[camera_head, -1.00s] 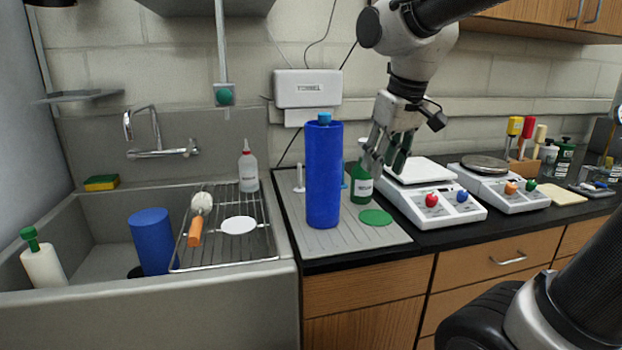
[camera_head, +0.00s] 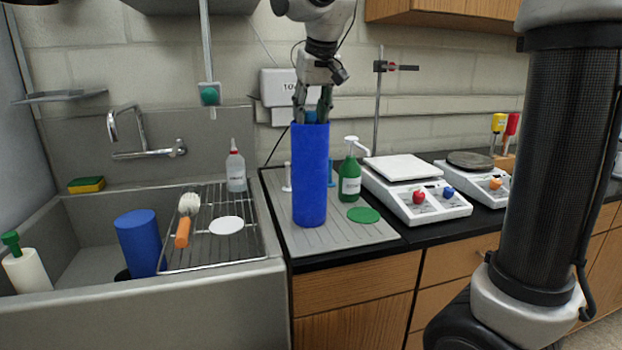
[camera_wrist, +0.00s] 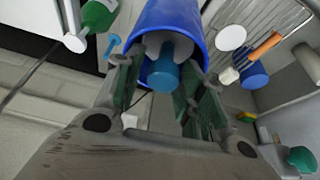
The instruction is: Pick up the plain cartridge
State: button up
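A tall blue cylinder (camera_head: 310,180) stands upright on the grey ribbed drainboard. In the wrist view its top (camera_wrist: 150,12) is open, with a white piece (camera_wrist: 178,45) inside that carries a lighter blue knob (camera_wrist: 164,76). I cannot tell for certain which part is the plain cartridge; the white piece with the knob looks like one. My gripper (camera_head: 313,112) is above the cylinder, pointing down. Its fingers are apart, one on each side of the knob, with visible gaps in the wrist view. Most of the white piece is hidden inside the cylinder.
At left, the sink holds a shorter blue cylinder (camera_head: 138,243) and a white cylinder with green top (camera_head: 26,270). A towel dispenser (camera_head: 275,88) is behind.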

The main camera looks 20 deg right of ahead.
jog(key=shift+w+f, duration=0.1)
jog(key=shift+f, duration=0.1)
grip_shut()
jog(key=shift+r, duration=0.1)
